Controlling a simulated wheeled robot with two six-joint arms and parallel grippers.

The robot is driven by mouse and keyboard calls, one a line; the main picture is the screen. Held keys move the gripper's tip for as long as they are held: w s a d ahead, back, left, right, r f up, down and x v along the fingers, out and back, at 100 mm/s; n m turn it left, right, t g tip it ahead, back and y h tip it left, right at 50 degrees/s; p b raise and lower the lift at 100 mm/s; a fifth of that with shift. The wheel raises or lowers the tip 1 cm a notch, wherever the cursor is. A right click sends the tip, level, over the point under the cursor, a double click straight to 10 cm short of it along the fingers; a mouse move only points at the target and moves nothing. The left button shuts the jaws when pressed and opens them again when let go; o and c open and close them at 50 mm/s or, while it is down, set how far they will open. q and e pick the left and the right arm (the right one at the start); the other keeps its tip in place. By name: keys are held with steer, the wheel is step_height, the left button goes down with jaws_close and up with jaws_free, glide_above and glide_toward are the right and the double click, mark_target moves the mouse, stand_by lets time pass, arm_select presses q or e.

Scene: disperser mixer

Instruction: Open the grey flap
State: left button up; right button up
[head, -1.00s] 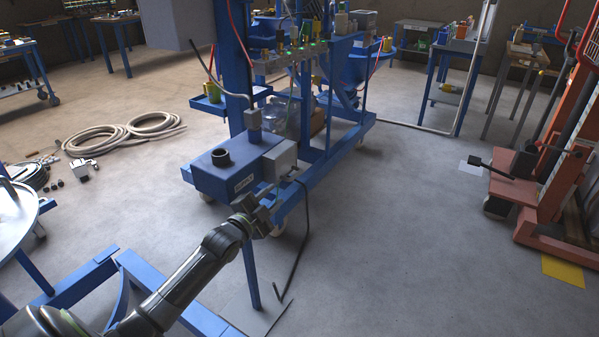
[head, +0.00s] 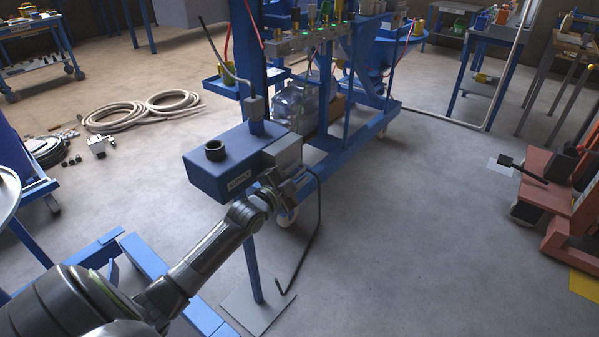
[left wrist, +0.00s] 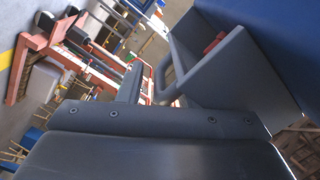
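The grey flap (head: 283,151) is a box-like cover on the right end of the blue box (head: 225,165) labelled SUPPLY. It looks down in the head view. In the left wrist view, grey panels (left wrist: 235,75) fill the upper right, with a small red part (left wrist: 214,41) behind them. My left gripper (head: 285,183) is just in front of and below the flap, and partly covers its lower edge. Its fingers (left wrist: 158,88) stand apart with nothing clearly between them. I cannot tell whether a finger touches the flap. My right gripper is not in view.
A blue post (head: 252,268) stands under the box. Blue frame beams (head: 150,270) lie near my arm. The floor to the right is clear up to the orange lifter (head: 560,200).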

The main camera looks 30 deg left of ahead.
arm_select(q)
steer(key=shift+c, duration=0.6)
steer(key=shift+s, duration=0.1)
steer(key=c, duration=0.5)
jaws_close()
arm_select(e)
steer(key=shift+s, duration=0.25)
arm_select(q)
steer(key=shift+f, duration=0.15)
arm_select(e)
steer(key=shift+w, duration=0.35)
arm_select(q)
steer(key=shift+s, duration=0.1)
